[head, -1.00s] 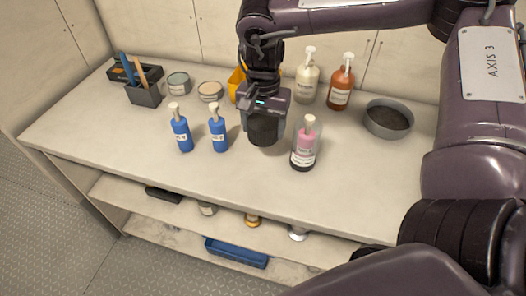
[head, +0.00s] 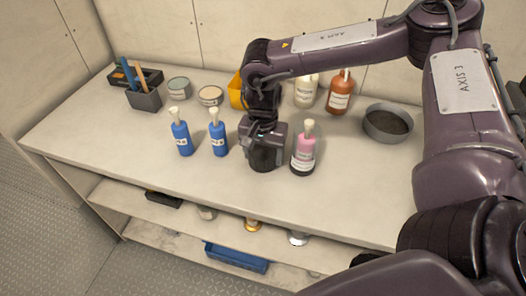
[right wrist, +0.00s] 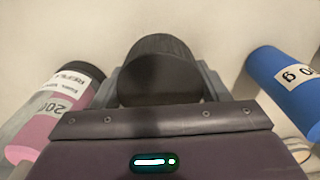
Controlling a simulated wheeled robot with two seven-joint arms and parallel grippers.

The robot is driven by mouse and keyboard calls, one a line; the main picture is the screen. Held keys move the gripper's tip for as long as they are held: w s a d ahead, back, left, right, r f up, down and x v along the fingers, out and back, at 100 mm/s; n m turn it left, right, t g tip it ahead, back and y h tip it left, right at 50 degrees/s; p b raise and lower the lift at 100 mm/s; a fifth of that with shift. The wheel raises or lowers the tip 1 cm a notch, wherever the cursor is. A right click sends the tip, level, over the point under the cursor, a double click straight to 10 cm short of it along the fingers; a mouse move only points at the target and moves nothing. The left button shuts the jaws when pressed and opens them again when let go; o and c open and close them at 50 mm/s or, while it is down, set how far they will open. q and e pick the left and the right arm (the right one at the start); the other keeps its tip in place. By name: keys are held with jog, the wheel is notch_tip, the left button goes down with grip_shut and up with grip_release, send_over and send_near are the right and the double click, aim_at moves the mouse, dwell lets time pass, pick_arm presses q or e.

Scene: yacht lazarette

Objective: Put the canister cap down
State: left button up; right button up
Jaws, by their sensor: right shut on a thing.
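My right gripper (head: 265,148) is shut on the dark round canister cap (head: 265,159), over the front middle of the bench top. In the right wrist view the cap (right wrist: 160,68) sits between the jaws. I cannot tell whether its underside touches the bench. The cap is between a blue pump bottle (head: 218,138) on its left and a pink-and-clear pump bottle (head: 303,153) close on its right. My left gripper is not in view.
The bench top (head: 150,160) is clear along its front. Another blue bottle (head: 181,138), two tins, a tool holder (head: 144,97) and a yellow container (head: 236,90) stand left and behind. White and orange bottles (head: 340,94) and a grey bowl (head: 387,122) are at right.

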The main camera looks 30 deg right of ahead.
aim_at(263, 149)
jog(key=shift+f, duration=0.35)
jog(key=o, duration=1.2)
jog(key=shift+c, duration=0.2)
jog(key=shift+r, duration=0.1)
notch_tip(263, 149, up, 13)
